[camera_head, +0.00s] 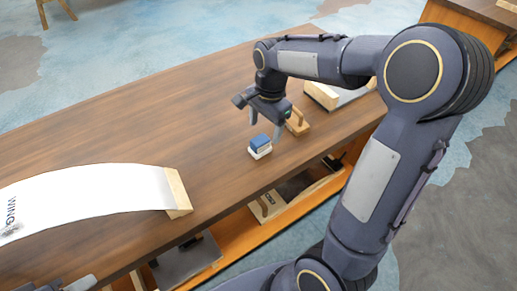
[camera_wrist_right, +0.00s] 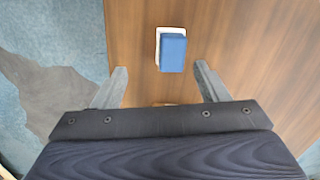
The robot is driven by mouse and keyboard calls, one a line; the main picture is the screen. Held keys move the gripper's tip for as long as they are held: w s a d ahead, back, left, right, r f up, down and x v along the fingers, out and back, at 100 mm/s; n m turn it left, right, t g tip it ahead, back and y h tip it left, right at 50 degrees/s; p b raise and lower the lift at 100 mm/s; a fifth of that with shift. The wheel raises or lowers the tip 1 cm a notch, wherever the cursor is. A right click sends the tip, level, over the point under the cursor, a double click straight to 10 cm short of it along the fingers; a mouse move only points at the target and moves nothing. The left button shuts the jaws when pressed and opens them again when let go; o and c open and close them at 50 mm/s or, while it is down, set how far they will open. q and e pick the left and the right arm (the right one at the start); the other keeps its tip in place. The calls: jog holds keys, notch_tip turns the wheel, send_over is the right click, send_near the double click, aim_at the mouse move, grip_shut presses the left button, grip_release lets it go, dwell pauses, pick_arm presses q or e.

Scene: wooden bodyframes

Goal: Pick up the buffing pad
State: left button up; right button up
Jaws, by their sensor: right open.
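The buffing pad, as I take it, is a small block with a blue top and white base (camera_head: 260,146), lying on the brown wooden table (camera_head: 130,125). In the right wrist view the pad (camera_wrist_right: 172,52) lies just beyond the fingertips, a little right of the middle between them. My right gripper (camera_head: 267,124) is open and empty, above the table and just behind the pad. Its two fingers (camera_wrist_right: 160,70) are spread wide and apart from the pad. Part of my left arm's end (camera_head: 72,286) shows at the bottom left edge, mostly cut off.
A wooden piece with an upright peg (camera_head: 298,126) stands right of the pad. A curved white panel with a wooden end (camera_head: 100,188) fills the table's left. Another panel with a wooden end (camera_head: 322,95) lies behind my right arm. A shelf (camera_head: 265,225) runs below the tabletop.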

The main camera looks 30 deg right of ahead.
aim_at(260, 139)
jog(key=shift+w+d+f+m+g+h, duration=0.15)
jog(key=shift+w+f+m+g+h, duration=0.15)
jog(key=shift+w+f+m, duration=0.65)
jog(key=f, duration=0.8)
jog(key=shift+w+a, duration=0.2)
jog(key=shift+c, duration=0.5)
jog(key=c, duration=1)
